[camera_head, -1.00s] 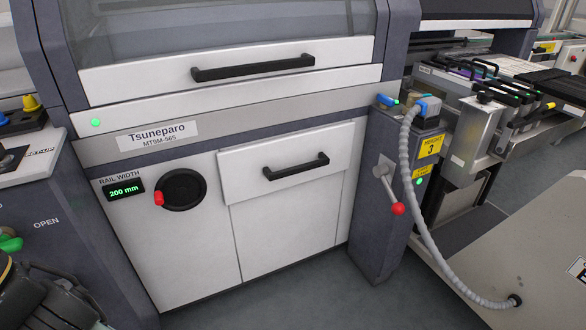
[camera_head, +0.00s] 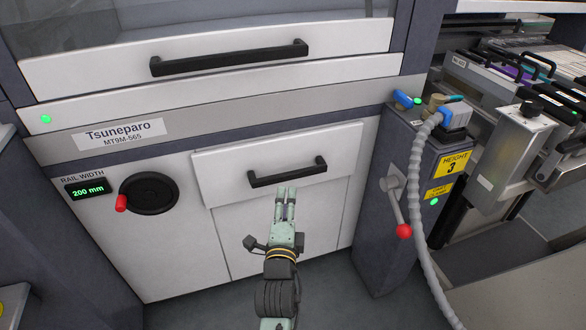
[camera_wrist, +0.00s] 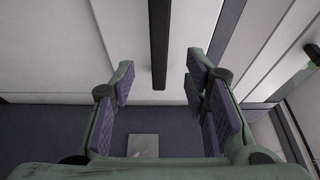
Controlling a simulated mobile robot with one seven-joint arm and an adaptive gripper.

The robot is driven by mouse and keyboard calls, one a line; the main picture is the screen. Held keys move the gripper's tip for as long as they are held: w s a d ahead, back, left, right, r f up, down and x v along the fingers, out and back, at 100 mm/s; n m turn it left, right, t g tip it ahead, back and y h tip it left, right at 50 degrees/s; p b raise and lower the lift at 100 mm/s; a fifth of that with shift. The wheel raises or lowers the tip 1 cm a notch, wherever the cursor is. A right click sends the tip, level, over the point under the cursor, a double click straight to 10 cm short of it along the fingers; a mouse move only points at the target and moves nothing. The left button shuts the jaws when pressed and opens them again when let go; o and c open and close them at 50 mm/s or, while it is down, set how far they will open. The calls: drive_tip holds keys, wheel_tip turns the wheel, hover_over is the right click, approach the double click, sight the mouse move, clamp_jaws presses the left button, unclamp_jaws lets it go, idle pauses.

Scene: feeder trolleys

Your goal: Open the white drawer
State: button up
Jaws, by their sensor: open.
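The white drawer (camera_head: 225,169) sits in the front of the Tsuneparo machine, below its name label. Its front stands slightly proud of the panel below, and it looks shut. A black bar handle (camera_head: 288,172) crosses its front; the handle also shows in the wrist view (camera_wrist: 159,45). My gripper (camera_head: 286,191) is just below the handle in the head view, with its fingers pointing up towards it. In the wrist view my open gripper (camera_wrist: 160,72) has one finger on each side of the handle, with gaps on both sides. I cannot tell how deep the handle lies between the pads.
A wider black handle (camera_head: 230,58) is on the cover above. A red-knobbed crank wheel (camera_head: 149,194) is left of the drawer. A red-tipped lever (camera_head: 402,230) and a grey hose (camera_head: 418,190) are to the right. The floor in front is partly visible.

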sight(290, 178)
drive_tip(key=w, duration=0.3)
drive_tip(key=w+p, duration=0.1)
drive_tip(key=w, duration=0.3)
drive_tip(key=w+d+p, duration=0.1)
drive_tip(key=w, duration=0.2)
drive_tip(key=shift+w, duration=0.3)
clamp_jaws()
idle(0.5)
